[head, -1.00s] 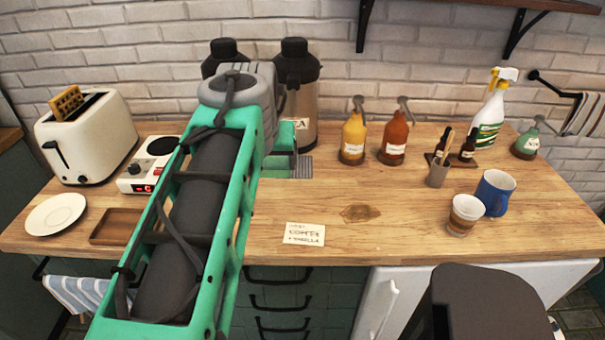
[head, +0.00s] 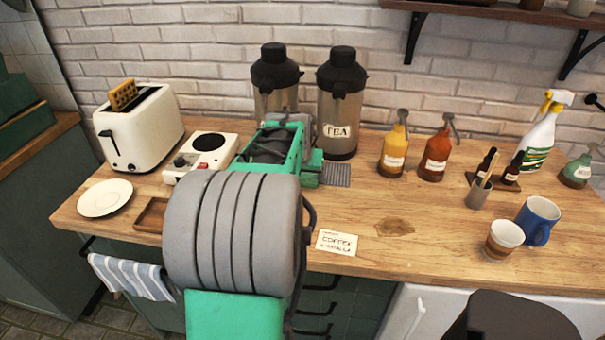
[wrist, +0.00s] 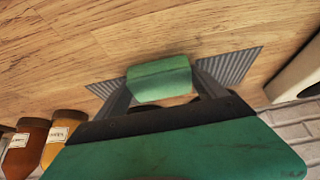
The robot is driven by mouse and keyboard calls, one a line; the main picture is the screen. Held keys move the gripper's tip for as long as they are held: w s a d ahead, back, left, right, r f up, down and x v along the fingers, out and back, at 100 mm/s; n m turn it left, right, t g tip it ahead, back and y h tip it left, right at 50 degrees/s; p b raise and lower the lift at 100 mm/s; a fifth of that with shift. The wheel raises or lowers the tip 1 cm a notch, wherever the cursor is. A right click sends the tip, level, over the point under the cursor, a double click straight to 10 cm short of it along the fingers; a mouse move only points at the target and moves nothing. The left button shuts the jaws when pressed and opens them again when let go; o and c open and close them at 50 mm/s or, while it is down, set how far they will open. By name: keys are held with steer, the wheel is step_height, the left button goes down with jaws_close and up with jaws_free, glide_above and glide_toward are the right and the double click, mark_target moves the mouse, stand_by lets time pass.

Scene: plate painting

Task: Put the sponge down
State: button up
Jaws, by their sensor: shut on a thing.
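The sponge (wrist: 160,80) is a small green block in the wrist view. It sits between the two dark fingers of my gripper (wrist: 160,88), which is shut on it. A grey ribbed metal grate (wrist: 231,66) shows on both sides of the sponge, with wooden counter beyond. I cannot tell whether the sponge touches the grate. In the head view the grate (head: 335,174) lies in front of the flask marked TEA (head: 342,110), and my arm covers most of my gripper and the space around it.
A toaster (head: 142,130), a small hotplate (head: 208,143), a plate (head: 104,198) and a wooden tray (head: 150,215) are on the left. Yellow (head: 394,150) and red (head: 436,155) bottles stand right of the flask. A stain (head: 394,226) and a note card (head: 337,242) lie on the open counter.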

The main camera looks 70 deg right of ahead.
steer(key=shift+f, duration=0.15)
steer(key=o, duration=1.1)
steer(key=shift+o, duration=0.2)
